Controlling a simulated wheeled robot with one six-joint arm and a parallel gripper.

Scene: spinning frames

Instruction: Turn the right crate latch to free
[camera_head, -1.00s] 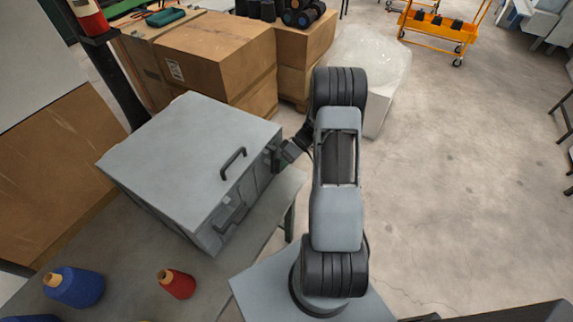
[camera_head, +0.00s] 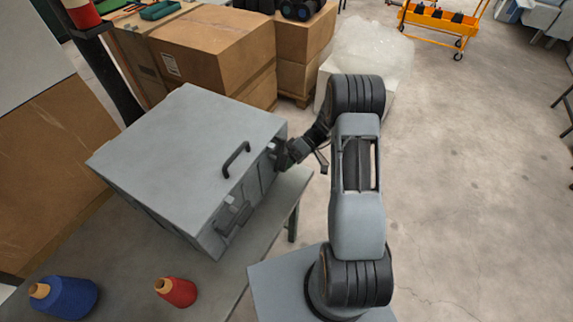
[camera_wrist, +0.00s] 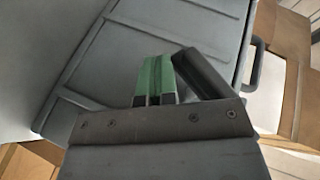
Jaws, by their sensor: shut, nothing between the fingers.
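The grey crate (camera_head: 185,150) stands on a table, with a black handle (camera_head: 236,160) on its lid. Its left latch (camera_head: 234,218) shows on the front face. My gripper (camera_head: 281,152) is at the right end of that face and largely hides the right latch there. In the wrist view my gripper (camera_wrist: 155,66) has its green-padded fingers together, with nothing between them. A dark bar (camera_wrist: 200,72), apparently the right latch's lever, lies tilted just right of the fingers. I cannot tell whether they touch. The ribbed crate face (camera_wrist: 120,40) is behind.
The grey table (camera_head: 140,262) carries a blue thread cone (camera_head: 66,298) and a red one (camera_head: 178,292) in front of the crate. Cardboard boxes (camera_head: 215,50) and a wrapped white load (camera_head: 368,45) stand behind.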

